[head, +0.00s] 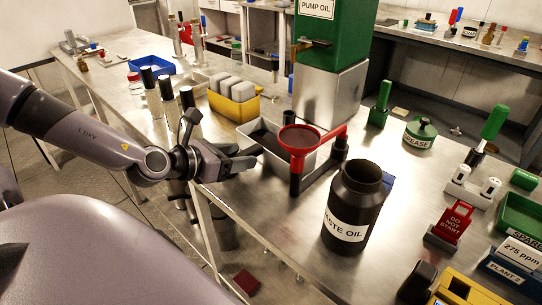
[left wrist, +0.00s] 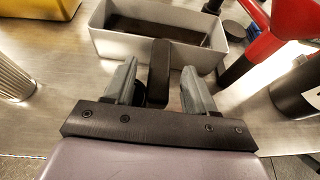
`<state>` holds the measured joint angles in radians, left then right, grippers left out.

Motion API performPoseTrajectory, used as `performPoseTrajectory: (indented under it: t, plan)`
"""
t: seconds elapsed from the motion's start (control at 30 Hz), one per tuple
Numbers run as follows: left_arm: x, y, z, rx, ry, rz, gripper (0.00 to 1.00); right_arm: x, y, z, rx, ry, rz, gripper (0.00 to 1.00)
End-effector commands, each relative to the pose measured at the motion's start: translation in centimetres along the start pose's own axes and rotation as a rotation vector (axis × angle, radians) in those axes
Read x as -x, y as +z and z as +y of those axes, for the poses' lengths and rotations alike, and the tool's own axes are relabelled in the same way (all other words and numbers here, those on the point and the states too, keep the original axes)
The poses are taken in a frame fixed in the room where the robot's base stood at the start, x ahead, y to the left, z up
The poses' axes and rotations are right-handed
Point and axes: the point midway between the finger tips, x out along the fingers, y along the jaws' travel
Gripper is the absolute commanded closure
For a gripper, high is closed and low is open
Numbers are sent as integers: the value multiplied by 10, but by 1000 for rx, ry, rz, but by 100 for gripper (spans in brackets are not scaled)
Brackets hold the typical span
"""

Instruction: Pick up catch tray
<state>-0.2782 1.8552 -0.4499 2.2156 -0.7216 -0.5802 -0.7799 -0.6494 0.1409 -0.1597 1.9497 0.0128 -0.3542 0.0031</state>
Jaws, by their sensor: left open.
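The catch tray (head: 259,147) is a light grey open box with a dark inside, on the steel bench beside the red funnel stand. It also shows at the top of the left wrist view (left wrist: 122,46). My left gripper (head: 238,161) is open at the tray's near left side, level with its wall. In the left wrist view its two grey fingers (left wrist: 157,88) stand on either side of a black bar (left wrist: 160,68), which appears to stick out from the tray's near wall. I cannot tell whether the fingers touch it. My right gripper is not in view.
A red funnel on a stand (head: 299,137) is close to the tray's right side. A black waste oil jar (head: 353,205) stands in front of it. A yellow bin (head: 233,106) with grey blocks is behind the tray, and several black-capped bottles (head: 167,92) stand at left.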

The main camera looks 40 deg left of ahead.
Motion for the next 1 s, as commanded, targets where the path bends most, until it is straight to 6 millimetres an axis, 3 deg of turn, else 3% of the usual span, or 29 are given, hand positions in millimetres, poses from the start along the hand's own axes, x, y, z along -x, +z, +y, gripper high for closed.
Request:
performPoseTrajectory:
  t: [0.3, 0.67, 0.7, 0.87, 1.0]
  plan:
    - [-22, -3, 1, -1, 1, 1, 45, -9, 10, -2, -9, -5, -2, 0]
    - [-26, -1, 1, 1, 0, 0, 45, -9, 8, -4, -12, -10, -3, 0]
    - [-26, -1, 1, 1, 0, 0, 48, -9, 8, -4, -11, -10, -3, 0]
    - [-26, -1, 1, 1, 0, 0, 100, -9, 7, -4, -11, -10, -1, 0]
    - [-26, 2, 1, -1, 1, -6, 100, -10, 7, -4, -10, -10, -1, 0]
